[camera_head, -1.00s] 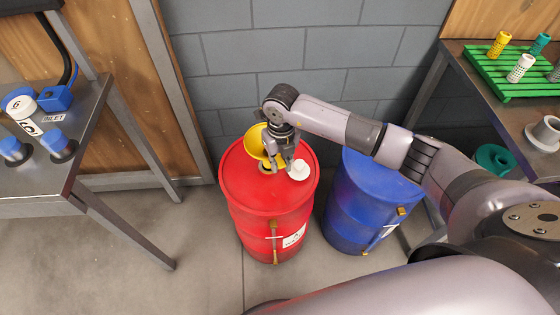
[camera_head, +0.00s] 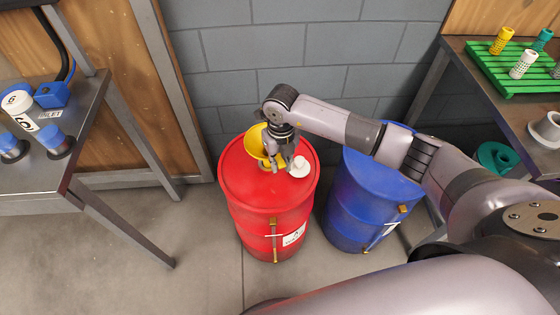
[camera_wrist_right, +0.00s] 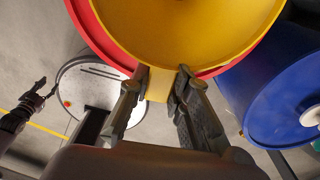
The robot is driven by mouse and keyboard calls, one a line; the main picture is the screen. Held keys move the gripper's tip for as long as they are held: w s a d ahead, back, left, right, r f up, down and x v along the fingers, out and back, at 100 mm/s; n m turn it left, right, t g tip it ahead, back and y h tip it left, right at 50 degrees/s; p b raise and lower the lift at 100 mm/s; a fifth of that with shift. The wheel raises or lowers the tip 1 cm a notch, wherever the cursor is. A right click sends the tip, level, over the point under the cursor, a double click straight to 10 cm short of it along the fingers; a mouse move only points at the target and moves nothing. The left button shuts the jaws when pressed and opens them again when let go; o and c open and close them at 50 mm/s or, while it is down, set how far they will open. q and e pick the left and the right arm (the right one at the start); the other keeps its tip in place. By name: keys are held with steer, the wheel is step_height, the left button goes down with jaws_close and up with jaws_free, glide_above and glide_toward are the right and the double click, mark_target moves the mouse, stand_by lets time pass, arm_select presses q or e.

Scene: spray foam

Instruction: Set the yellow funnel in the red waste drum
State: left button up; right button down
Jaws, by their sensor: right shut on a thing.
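The yellow funnel (camera_head: 253,140) is over the rear part of the lid of the red waste drum (camera_head: 240,185). My right gripper (camera_head: 275,163) is shut on the funnel's tab, on the funnel's right side in the head view. In the right wrist view the fingertips (camera_wrist_right: 160,82) pinch this yellow tab, and the funnel's wide bowl (camera_wrist_right: 185,30) fills the top. The funnel's lower end is partly hidden, so I cannot tell whether it is in the drum's opening. My left gripper (camera_wrist_right: 38,90) shows small at the left of the wrist view; its jaws are unclear.
A white cap (camera_head: 300,167) sits on the red lid beside my right gripper. A blue drum (camera_head: 350,205) stands close on the right. A metal table (camera_head: 85,120) is at the left. A workbench with a green rack (camera_head: 515,75) is at the right. A block wall is behind.

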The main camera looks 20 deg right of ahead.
steer(key=shift+f+b, duration=2.35)
steer(key=shift+f, duration=0.75)
stand_by(0.4)
steer(key=c, duration=1.4)
jaws_free()
steer(key=shift+s, duration=0.1)
steer(key=shift+s+d+p, duration=0.15)
steer(key=shift+s+p, duration=0.65)
steer(key=shift+s, duration=0.4)
steer(key=shift+s+d+p, duration=0.1)
steer(key=shift+s+p, duration=0.65)
steer(key=shift+s, duration=0.45)
